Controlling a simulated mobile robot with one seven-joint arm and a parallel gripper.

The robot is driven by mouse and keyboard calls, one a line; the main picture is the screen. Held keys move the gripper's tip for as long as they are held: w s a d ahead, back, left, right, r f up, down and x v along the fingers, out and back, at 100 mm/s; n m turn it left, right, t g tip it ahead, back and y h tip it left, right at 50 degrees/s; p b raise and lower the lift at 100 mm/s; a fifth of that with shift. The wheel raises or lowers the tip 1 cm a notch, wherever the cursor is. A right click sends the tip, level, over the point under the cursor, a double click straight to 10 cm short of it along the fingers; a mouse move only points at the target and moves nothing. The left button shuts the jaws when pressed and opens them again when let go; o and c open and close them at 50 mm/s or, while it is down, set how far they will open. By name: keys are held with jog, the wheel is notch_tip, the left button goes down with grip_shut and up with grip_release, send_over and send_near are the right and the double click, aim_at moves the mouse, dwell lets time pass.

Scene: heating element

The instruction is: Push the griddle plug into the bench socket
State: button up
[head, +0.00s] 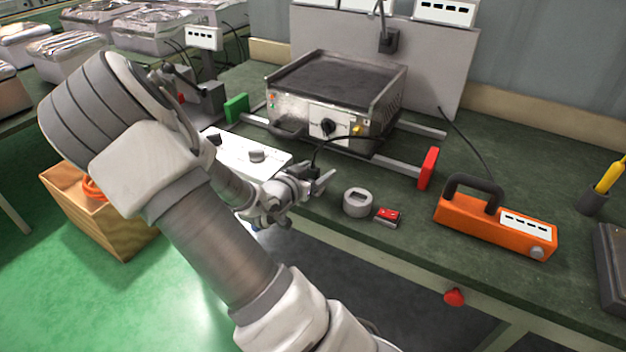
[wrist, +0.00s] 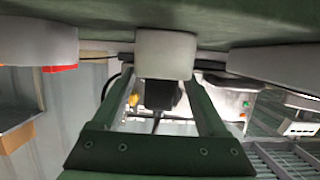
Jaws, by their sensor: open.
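My gripper (head: 318,183) is open at the bench's front edge, before the griddle (head: 335,82). A dark cord runs from the griddle's front to a small black piece (head: 302,171) beside my fingers, which looks like the griddle plug. My arm partly hides it, and I cannot tell whether the fingers touch it. In the wrist view a dark block (wrist: 160,95) with a cord shows near the middle, beneath a pale rounded part. A white panel with several sockets (head: 445,11) sits at the top of the backboard; I cannot tell which outlet is the bench socket.
An orange power box (head: 495,222) with several outlets stands right on the bench. A grey ring-shaped object (head: 357,203) and a small red item (head: 387,216) lie right of my gripper. A white panel with knobs (head: 245,153) lies left. A black plug (head: 388,40) sits on the backboard.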

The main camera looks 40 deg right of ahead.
jog(key=shift+x, duration=0.85)
grip_shut()
jog(key=shift+r, duration=0.1)
notch_tip(320, 180, up, 4)
jog(key=shift+r+p, duration=0.25)
jog(key=shift+p, duration=0.7)
jog(key=s+d+r+p, duration=0.1)
jog(key=s+d+r, duration=0.5)
jog(key=s, duration=0.3)
jog(key=shift+d+r, duration=0.3)
jog(key=shift+d, duration=0.15)
